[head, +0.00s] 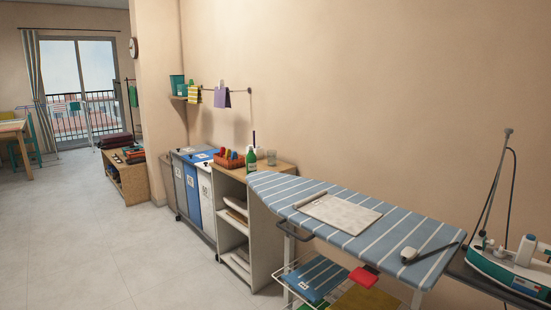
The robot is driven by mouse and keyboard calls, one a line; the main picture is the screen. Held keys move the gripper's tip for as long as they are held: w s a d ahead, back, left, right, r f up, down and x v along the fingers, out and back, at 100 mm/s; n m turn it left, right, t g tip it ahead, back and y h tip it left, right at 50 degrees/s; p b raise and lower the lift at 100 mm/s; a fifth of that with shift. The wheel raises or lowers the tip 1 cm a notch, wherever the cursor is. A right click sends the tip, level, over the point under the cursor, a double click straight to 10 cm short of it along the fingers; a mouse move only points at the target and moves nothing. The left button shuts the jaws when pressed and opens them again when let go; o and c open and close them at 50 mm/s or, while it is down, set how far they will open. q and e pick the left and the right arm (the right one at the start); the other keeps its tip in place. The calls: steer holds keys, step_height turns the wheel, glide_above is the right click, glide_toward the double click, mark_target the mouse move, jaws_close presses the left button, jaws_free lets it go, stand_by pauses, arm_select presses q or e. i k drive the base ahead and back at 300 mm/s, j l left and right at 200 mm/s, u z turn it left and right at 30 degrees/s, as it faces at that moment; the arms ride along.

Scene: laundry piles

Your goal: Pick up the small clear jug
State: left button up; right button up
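A small clear vessel (272,158), probably the jug, stands on top of the open shelf unit (283,170) in the middle of the head view. It is tiny and faint, so its handle and spout cannot be made out. It stands just right of a green bottle (251,157) with a white label. Neither of my grippers shows in the view, and nothing is touching the vessel.
An orange basket (229,161) of coloured items sits left of the bottle. A striped ironing board (279,192) fills the right foreground, with an iron (520,262) beyond its right end. Laundry bins (189,187) stand left of the shelf unit. The floor at left is clear.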

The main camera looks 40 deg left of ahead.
mark_target(271, 154)
steer(key=i+j+z, duration=0.2)
steer(key=j, duration=0.75)
steer(key=i+j+z, duration=0.2)
steer(key=j, duration=0.8)
steer(key=i+j+z, duration=0.15)
steer(key=j, duration=0.9)
steer(key=j+z, duration=0.2)
steer(key=j, duration=0.8)
